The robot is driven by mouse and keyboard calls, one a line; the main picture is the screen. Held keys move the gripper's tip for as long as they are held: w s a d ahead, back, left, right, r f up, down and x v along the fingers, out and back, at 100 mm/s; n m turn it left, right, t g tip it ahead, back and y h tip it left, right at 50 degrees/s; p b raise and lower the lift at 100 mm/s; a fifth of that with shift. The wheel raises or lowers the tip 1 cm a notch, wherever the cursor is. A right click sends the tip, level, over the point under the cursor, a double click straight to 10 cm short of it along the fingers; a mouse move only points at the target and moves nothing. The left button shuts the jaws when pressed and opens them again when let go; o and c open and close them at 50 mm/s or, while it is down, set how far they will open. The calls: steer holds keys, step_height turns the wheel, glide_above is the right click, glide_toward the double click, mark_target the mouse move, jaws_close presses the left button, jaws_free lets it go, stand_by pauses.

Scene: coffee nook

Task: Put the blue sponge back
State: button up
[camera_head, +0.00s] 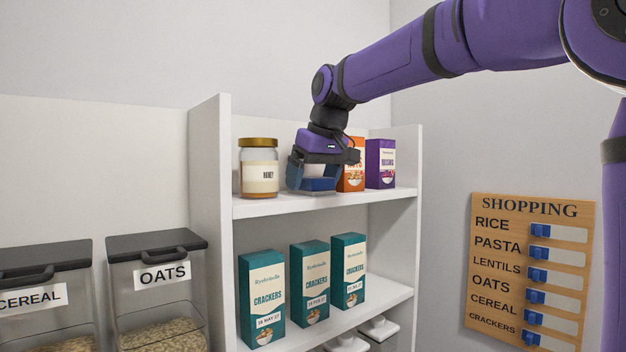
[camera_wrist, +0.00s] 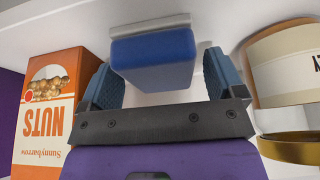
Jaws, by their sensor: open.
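The blue sponge (camera_wrist: 153,62) is on the upper shelf (camera_head: 285,208), with a thin grey strip (camera_wrist: 150,27) along one edge; I cannot tell if the strip is part of it or a holder. It also shows in the head view (camera_head: 319,184), low between the fingers. My gripper (camera_wrist: 158,72) reaches down over the upper shelf with its fingers open, one on each side of the sponge. A gap shows beside each finger in the wrist view. My gripper in the head view (camera_head: 314,182) partly hides the sponge.
A honey jar (camera_head: 259,170) stands left of my gripper. An orange nuts box (camera_head: 352,178) and a purple box (camera_head: 380,164) stand to its right. Several teal cracker boxes (camera_head: 310,284) fill the lower shelf. Shelf side walls (camera_head: 212,200) bound the space.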

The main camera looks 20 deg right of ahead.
steer(key=v, duration=1.2)
steer(key=shift+s, duration=0.15)
steer(key=s+d+f+m, duration=0.1)
steer(key=s+d+f, duration=0.1)
steer(key=s+f, duration=1)
steer(key=s+d+f+m+t+h, duration=0.1)
steer(key=s+d+f+m, duration=0.1)
steer(key=s+f, duration=1)
step_height(320, 180, down, 5)
steer(key=shift+s+d+r+m, duration=0.1)
steer(key=shift+s+d+m, duration=0.25)
steer(key=shift+d, duration=0.35)
